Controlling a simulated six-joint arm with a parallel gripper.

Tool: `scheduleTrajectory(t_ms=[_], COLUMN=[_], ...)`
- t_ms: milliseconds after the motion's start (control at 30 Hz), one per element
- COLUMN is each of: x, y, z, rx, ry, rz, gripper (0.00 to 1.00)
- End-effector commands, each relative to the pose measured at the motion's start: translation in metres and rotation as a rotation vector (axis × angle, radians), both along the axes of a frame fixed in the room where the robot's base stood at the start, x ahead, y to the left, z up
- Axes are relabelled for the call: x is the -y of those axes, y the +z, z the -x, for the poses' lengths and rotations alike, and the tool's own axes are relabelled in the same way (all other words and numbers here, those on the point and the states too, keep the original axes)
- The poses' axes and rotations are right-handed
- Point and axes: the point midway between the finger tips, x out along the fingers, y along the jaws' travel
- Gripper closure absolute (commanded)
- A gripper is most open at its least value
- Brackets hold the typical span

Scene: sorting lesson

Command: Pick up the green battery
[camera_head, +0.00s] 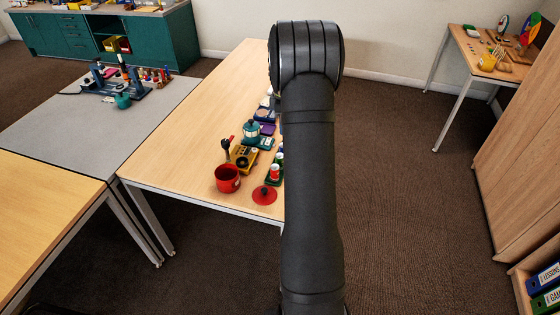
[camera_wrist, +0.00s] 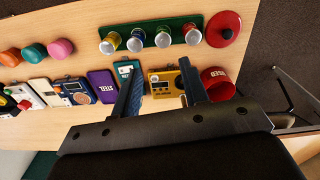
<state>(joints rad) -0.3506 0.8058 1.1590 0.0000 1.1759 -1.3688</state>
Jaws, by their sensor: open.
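The green battery (camera_wrist: 136,41) stands with a silver end facing up in a long green rack (camera_wrist: 150,30) in the wrist view, between a yellow battery (camera_wrist: 110,43) and a blue one (camera_wrist: 164,38). A red battery (camera_wrist: 193,35) stands at the rack's right end. My gripper (camera_wrist: 160,66) is open and empty, its two fingers apart below the rack in the picture. In the head view my arm hides the gripper and most of the rack; only the rack's near end (camera_head: 274,182) with a red battery (camera_head: 275,171) shows.
Several round coloured pieces (camera_wrist: 34,54) sit at left. The wooden tabletop (camera_head: 200,125) is clear at left.

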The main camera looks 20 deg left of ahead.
Motion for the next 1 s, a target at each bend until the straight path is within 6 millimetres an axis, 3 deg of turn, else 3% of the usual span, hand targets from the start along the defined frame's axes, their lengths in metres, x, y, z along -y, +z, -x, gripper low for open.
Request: scheduleTrajectory(t_ms=[167,600,1000], x=[-0.004,-0.004,-0.009], y=[-0.023,-0.111,-0.141], z=[0.0,0.0,0.003], rx=[-0.003,-0.002,-0.002], ry=[0.011,0.008,0.009], rz=[0.001,0.001,0.001], gripper=[0.59,0.59,0.59])
